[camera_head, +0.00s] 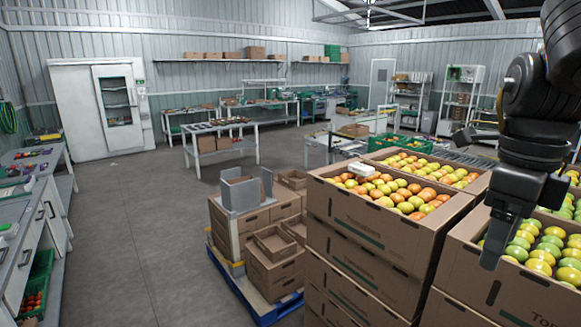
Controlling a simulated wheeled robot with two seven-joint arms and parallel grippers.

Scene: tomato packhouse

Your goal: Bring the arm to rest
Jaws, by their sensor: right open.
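My right arm comes in from the upper right edge. Its black gripper (494,236) hangs downward over the near right cartons, and it is open with nothing seen in it. The exact height of the fingertips above the cartons is hard to tell. My left gripper is out of view.
A stack of tomato cartons (372,240) stands close below, left of my right gripper, with a small white object (362,171) on the fruit. Another tomato carton (500,287) is under the gripper. Smaller boxes sit on a blue pallet (262,306). The grey floor (150,230) at left is clear.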

